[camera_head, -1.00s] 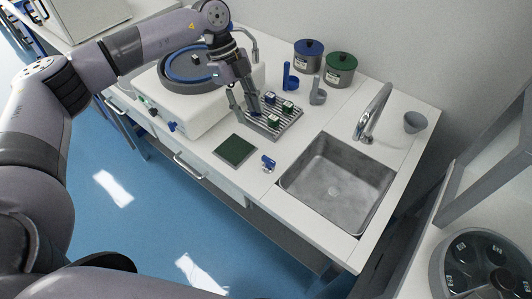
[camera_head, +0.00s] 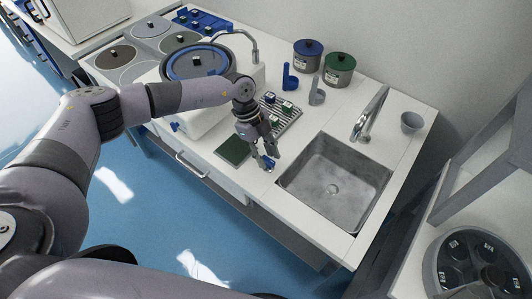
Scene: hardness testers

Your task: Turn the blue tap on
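My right gripper is not in view.
The metal sink (camera_head: 335,187) with its chrome faucet (camera_head: 371,113) lies to the right. A dark green pad (camera_head: 234,150) lies left of the gripper. A slotted rack (camera_head: 287,116) with small blocks stands behind. Lidded pots (camera_head: 340,69) are at the back.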

